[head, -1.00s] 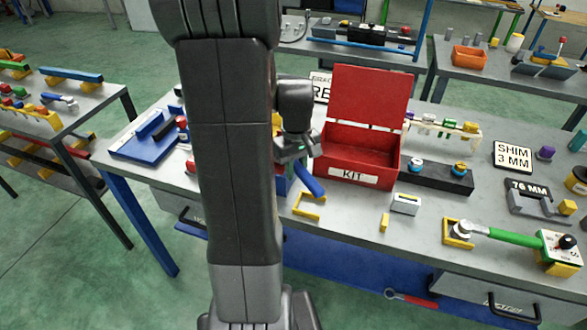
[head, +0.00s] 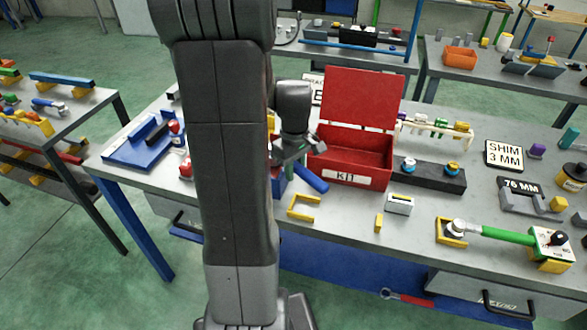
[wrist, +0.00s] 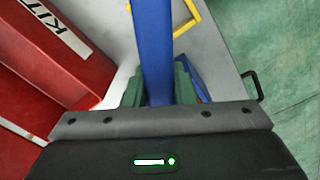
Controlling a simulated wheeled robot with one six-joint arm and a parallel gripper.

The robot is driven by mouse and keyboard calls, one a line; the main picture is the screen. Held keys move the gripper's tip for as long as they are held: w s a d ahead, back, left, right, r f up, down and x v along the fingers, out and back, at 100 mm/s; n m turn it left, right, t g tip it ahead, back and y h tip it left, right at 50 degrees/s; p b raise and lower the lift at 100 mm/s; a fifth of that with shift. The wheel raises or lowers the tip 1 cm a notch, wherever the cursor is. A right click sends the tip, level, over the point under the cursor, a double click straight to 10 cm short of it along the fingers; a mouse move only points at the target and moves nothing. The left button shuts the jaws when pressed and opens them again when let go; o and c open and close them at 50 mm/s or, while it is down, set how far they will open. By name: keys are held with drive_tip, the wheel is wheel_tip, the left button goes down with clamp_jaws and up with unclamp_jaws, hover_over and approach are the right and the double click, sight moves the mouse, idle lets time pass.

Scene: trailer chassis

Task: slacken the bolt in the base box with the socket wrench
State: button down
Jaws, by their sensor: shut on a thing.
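My gripper (head: 291,154) is at the near left corner of the red kit box, low over the bench. In the wrist view its green fingers (wrist: 158,90) are shut on a long blue bar (wrist: 152,40), which looks like the handle of the socket wrench. In the head view the blue handle (head: 312,181) sticks out to the lower right from under my gripper. A blue box (head: 278,187), perhaps the base box, shows partly beside my arm. The bolt and the wrench's socket end are hidden, so I cannot tell how they meet.
The open red kit box (head: 345,160) stands just right of my gripper. A yellow bracket (head: 303,214) lies at the bench's front edge, near the handle. A blue tray (head: 140,152) is to the left. A green-handled tool (head: 505,235) lies at the right.

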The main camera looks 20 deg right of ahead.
drive_tip(key=shift+d, duration=0.1)
drive_tip(key=shift+w+d+n, duration=0.35)
drive_tip(key=shift+d+n, duration=0.2)
drive_tip(key=shift+n, duration=0.35)
drive_tip(key=shift+s+a+m, duration=0.15)
drive_tip(key=shift+a+m, duration=0.05)
drive_tip(key=shift+m, duration=0.1)
drive_tip(key=shift+r, duration=0.15)
drive_tip(key=shift+r+p, duration=2.45)
drive_tip(key=shift+r, duration=0.45)
